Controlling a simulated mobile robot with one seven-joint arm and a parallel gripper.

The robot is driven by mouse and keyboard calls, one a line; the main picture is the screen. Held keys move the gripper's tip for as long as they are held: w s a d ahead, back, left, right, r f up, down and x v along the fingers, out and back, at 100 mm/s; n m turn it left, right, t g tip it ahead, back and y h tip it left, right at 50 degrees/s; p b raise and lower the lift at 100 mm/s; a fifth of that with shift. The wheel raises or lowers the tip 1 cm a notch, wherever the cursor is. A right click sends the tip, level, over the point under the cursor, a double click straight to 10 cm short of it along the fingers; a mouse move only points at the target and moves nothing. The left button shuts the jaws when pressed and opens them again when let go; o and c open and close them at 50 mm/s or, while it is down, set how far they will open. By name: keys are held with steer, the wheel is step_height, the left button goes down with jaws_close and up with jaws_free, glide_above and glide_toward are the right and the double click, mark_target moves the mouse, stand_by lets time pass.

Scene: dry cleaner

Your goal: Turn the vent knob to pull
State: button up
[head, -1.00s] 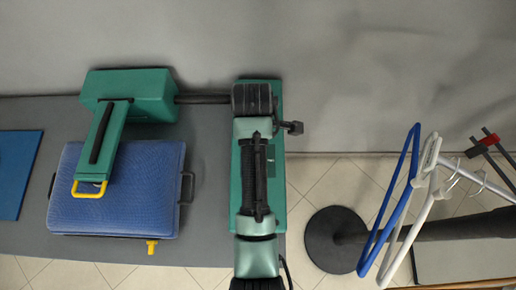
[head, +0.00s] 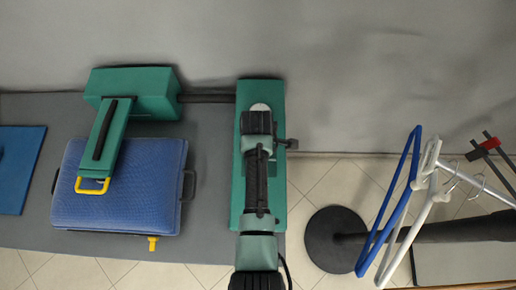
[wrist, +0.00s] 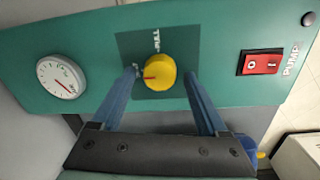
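The round yellow vent knob (wrist: 160,72) sits on a dark square of the green panel (wrist: 220,62) in the wrist view. A red mark on its face points left. White lettering above it, partly readable as "ULL", stands at the top of the square. My gripper (wrist: 161,78) is open, with one blue finger on each side of the knob. Gaps show between fingers and knob; contact is not visible. In the head view, my arm covers part of the green unit (head: 272,95), and knob and fingers are hidden.
A white dial gauge (wrist: 61,77) is left of the knob; a red pump switch (wrist: 260,63) is right. In the head view, a blue padded board (head: 120,205) lies left under a green press arm (head: 107,135). A stand with hangers (head: 385,215) is right.

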jaws_close()
steer(key=shift+m, duration=0.3)
steer(key=m+p, duration=0.1)
steer(key=m, duration=0.2)
steer(key=shift+w, duration=0.1)
steer(key=m, duration=0.5)
steer(key=shift+w+p, duration=0.1)
steer(key=shift+p, duration=0.25)
steer(key=m, duration=0.4)
steer(key=shift+d+m, duration=0.1)
steer(key=shift+m, duration=0.2)
steer(key=m, duration=0.4)
steer(key=shift+m+g, duration=0.3)
steer(key=shift+g, duration=0.1)
steer(key=shift+w, duration=0.1)
